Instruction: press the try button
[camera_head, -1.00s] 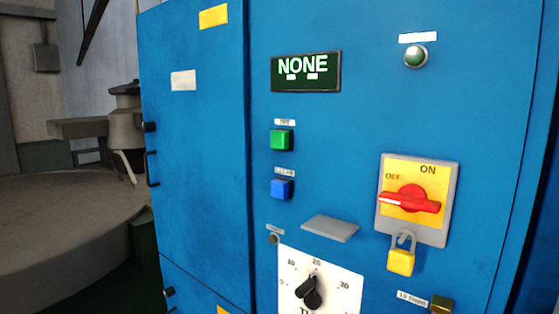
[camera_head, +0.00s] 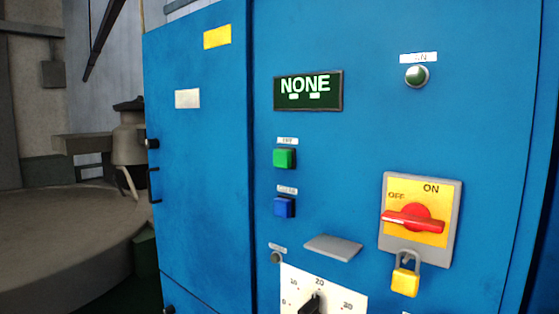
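A green square button (camera_head: 284,158) sits on the blue cabinet front, below the dark display. Its small label above looks like TRY but is blurred. A blue square button (camera_head: 284,207) sits below it under another small label. The display (camera_head: 308,90) reads NONE in light letters, with two small light marks beneath. Neither of my grippers is in view, and nothing touches the buttons.
A grey ledge (camera_head: 333,248) juts out beside a dial (camera_head: 312,303). A round lamp (camera_head: 416,76) sits upper right. A round platform (camera_head: 70,240) stands left.

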